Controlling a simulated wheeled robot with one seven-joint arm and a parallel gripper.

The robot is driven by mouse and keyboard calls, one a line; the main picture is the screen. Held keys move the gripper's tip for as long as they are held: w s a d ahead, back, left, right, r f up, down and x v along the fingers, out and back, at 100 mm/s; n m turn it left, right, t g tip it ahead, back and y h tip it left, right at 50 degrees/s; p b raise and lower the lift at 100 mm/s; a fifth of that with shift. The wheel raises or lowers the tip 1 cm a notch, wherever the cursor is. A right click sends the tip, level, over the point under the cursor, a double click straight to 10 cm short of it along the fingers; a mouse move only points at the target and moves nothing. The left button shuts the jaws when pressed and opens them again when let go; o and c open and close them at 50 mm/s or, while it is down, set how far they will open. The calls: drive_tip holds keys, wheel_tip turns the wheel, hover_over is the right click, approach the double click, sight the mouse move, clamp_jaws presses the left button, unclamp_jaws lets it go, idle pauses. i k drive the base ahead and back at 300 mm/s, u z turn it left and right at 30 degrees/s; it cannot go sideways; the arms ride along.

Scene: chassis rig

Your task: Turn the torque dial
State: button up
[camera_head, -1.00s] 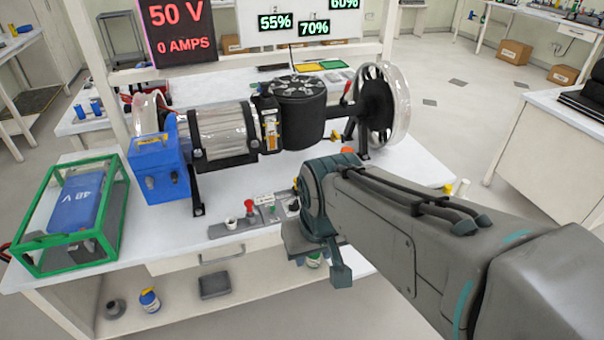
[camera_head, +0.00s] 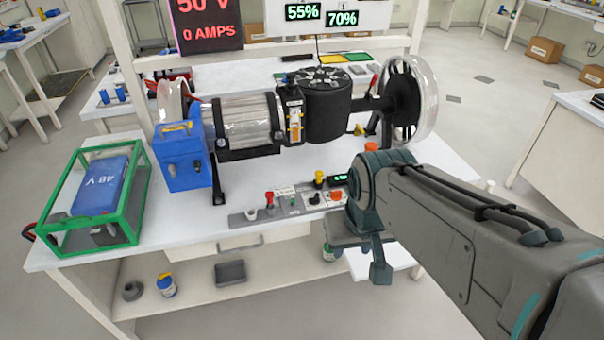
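The control strip (camera_head: 285,210) lies along the front edge of the white table. It carries a red knob (camera_head: 269,199), a small black dial (camera_head: 314,199), an orange button (camera_head: 337,196) and a yellow knob (camera_head: 319,178). The labels are too small to read, so I cannot tell for sure which one is the torque dial. A small green-lit display (camera_head: 340,179) stands behind the strip. My gripper (camera_head: 372,255) is at the strip's right end, pointing down over the table's front edge and apart from the black dial. Its fingertips are not clear.
A motor rig with a black drum (camera_head: 327,108) and a clear-rimmed wheel (camera_head: 405,100) stands behind the strip. A green-framed case (camera_head: 140,198) with a blue 48 V battery (camera_head: 105,185) is at left. A screen (camera_head: 205,25) reads 0 AMPS. An orange cap (camera_head: 371,147) is near my wrist.

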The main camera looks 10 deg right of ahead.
sight(336, 195)
drive_tip(key=u, duration=0.8)
drive_tip(key=i, duration=0.35)
drive_tip(key=z, duration=0.7)
